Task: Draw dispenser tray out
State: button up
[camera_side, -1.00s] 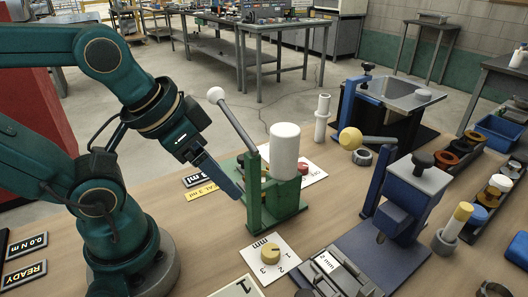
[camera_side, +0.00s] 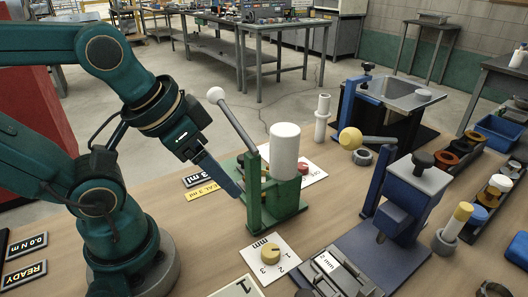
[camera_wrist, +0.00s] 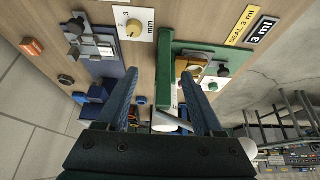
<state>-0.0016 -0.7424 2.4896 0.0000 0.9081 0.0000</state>
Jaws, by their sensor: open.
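The dispenser is a green stand (camera_side: 284,200) with a white cylinder (camera_side: 284,150) on top and a white-knobbed lever (camera_side: 236,122) at its left. My gripper (camera_side: 236,190) points down and right at the stand's left side; its near finger seems close to the green frame, but I cannot tell whether they touch. In the wrist view the green frame (camera_wrist: 163,72) lies between and beyond the open fingers of my gripper (camera_wrist: 160,78). A yellow-brown block (camera_wrist: 190,66) shows inside the frame; whether it is the tray is unclear.
A dial plate (camera_side: 270,255) lies in front of the dispenser, and yellow and black label plates (camera_side: 201,191) lie behind my gripper. Bare wood (camera_side: 215,235) lies left of the dial.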

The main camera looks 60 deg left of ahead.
jog(key=w+a+r+m+g, duration=0.35)
jog(key=w+r, duration=0.25)
jog(key=r, duration=0.2)
jog(key=w+a+f+n+t+y, duration=0.15)
jog(key=w+a+n, duration=0.25)
jog(key=w+a, duration=0.5)
jog(key=a+f+n+g, duration=0.1)
jog(key=a+f+n, duration=0.1)
jog(key=f+n, duration=0.2)
jog(key=a+f+n+g+h, duration=0.1)
jog(key=f+n, duration=0.4)
jog(key=a+f+n+g, duration=0.1)
jog(key=a+f+n, duration=0.1)
jog(key=f+n, duration=0.2)
jog(key=shift+s+a+f+n+g+h, duration=0.15)
jog(key=shift+s+a+n+g+h, duration=0.15)
jog(key=shift+n, duration=0.35)
jog(key=shift+s+a+f, duration=0.1)
jog(key=shift+s+f, duration=0.05)
jog(key=shift+f, duration=2.4)
grip_shut()
